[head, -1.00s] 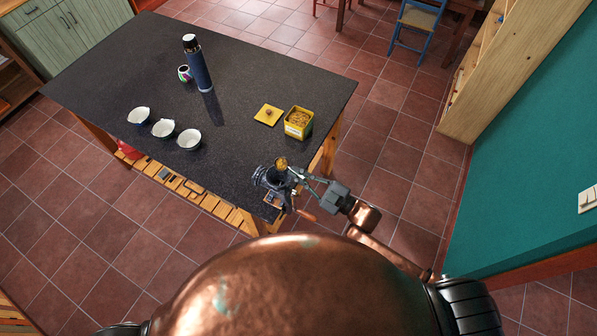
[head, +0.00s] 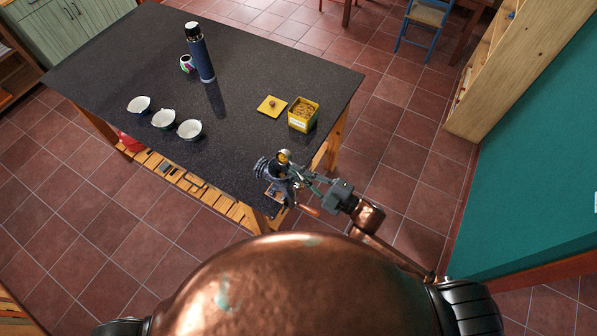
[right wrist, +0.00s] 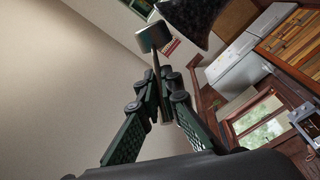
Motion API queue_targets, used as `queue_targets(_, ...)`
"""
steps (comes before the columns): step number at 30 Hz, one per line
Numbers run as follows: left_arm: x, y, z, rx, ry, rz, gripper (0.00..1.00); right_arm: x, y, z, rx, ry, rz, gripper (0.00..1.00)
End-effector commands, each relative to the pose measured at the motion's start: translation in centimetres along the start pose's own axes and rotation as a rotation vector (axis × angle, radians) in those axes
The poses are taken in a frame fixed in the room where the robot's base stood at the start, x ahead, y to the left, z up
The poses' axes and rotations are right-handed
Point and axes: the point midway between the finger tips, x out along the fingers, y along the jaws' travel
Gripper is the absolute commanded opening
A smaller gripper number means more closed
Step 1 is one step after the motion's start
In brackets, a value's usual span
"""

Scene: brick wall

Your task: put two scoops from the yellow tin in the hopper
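The yellow tin (head: 302,124) stands open on the dark table, with brown contents showing inside. Its yellow lid (head: 271,106) lies beside it. A dark grinder with its hopper (head: 263,168) sits at the table's near corner. My right gripper (head: 322,192) is at the grinder's right, shut on a scoop (head: 284,156). The scoop's head is over or right beside the hopper and looks tilted; how much it holds cannot be told. In the right wrist view the fingers (right wrist: 160,105) grip the handle, with the scoop head (right wrist: 152,37) beyond them. My left gripper is not in view.
Several small white bowls (head: 164,119) stand at the table's left. A tall blue flask (head: 201,58) and a colourful mug (head: 187,64) stand further back. The dark tabletop (head: 230,115) is clear in the middle. A wooden shelf (head: 500,70) stands at the right.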

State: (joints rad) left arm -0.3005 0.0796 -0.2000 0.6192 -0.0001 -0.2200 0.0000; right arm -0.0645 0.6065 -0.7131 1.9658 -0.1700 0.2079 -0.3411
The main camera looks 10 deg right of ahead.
Motion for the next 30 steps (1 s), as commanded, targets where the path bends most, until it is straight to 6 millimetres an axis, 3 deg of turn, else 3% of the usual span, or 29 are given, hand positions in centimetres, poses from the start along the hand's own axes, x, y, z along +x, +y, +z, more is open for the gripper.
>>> queue_targets(30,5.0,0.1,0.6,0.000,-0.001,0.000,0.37,-0.2,-1.9,-0.4,-0.535,0.061,-0.011,0.00)
